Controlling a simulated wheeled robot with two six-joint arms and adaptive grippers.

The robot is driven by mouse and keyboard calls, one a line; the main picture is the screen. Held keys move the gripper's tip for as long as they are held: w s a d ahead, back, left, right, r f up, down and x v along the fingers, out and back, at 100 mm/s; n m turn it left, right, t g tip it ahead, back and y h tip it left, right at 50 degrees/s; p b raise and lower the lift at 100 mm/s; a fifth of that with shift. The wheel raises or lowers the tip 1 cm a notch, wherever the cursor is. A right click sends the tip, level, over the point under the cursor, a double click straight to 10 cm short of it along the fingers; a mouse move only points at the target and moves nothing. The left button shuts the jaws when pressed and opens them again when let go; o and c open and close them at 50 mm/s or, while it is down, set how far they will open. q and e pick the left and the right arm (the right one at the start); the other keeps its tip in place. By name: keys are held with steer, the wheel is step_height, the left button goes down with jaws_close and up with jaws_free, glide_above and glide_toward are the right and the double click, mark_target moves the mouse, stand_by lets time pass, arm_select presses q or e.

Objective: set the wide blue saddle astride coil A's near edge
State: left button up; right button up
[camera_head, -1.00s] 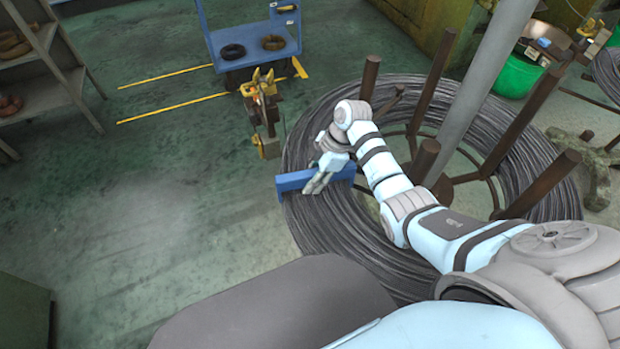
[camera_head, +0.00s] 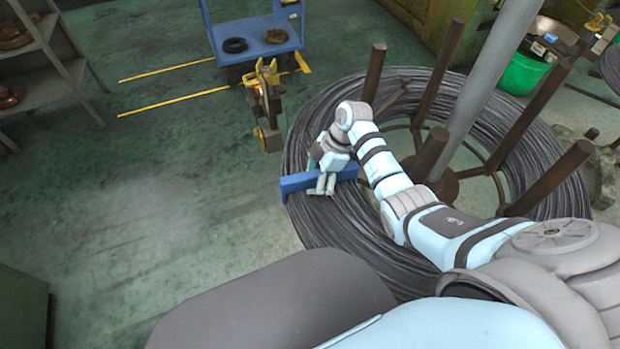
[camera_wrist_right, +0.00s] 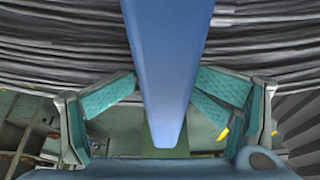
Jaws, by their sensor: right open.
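The wide blue saddle (camera_head: 298,184) lies across the near left part of the dark wire coil (camera_head: 335,228), its left end reaching to the coil's outer edge. My right gripper (camera_head: 322,188) is at the saddle's middle. In the right wrist view the saddle (camera_wrist_right: 165,60) runs between the two teal finger pads of my right gripper (camera_wrist_right: 165,95), with a gap on each side, so the gripper is open around it. Coil strands (camera_wrist_right: 60,50) show behind the saddle. Whether its legs straddle the edge fully is hidden. My left gripper is not in view.
Brown posts (camera_head: 427,155) and a thick grey pole (camera_head: 490,90) rise inside the coil. A yellow-topped stand (camera_head: 268,105) is close to the coil's left. A blue cart (camera_head: 253,40) and green bin (camera_head: 522,72) stand farther back. The floor at left is clear.

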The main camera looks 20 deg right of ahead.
steer(key=shift+s+d, duration=0.2)
steer(key=shift+d, duration=0.1)
step_height(320, 180, up, 11)
steer(key=shift+a+f+p, duration=0.1)
steer(key=shift+f+p, duration=0.05)
steer(key=shift+p, duration=0.2)
step_height(320, 180, up, 6)
steer(key=p, duration=0.8)
steer(key=shift+r, duration=0.25)
steer(key=shift+w, duration=0.1)
